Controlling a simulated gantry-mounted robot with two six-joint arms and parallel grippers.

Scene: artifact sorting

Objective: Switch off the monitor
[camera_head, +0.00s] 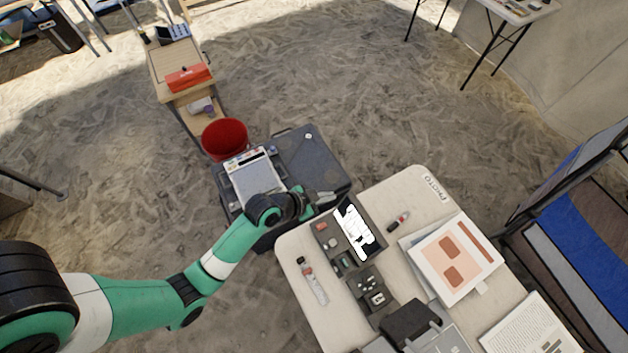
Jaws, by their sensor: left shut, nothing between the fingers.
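A dark flat unit with a bright white patterned panel (355,231) lies at the table's far left corner; it may be the monitor. Small round and square parts, one reddish, sit along its left side. A pale tablet-like device (257,183) with a row of small coloured marks lies on a dark case; I cannot tell which of the two is the monitor. My left gripper (328,199) is shut and empty, just beyond the far left edge of the dark unit and right of the tablet-like device. My right gripper is not in view.
The pale table (409,187) holds a marker (398,221), a small bottle (312,282), printed sheets (455,260) and dark boxes. A dark case (315,160) and red bucket (225,138) stand beyond it. Sandy ground is open at the back. A blue chair is at right.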

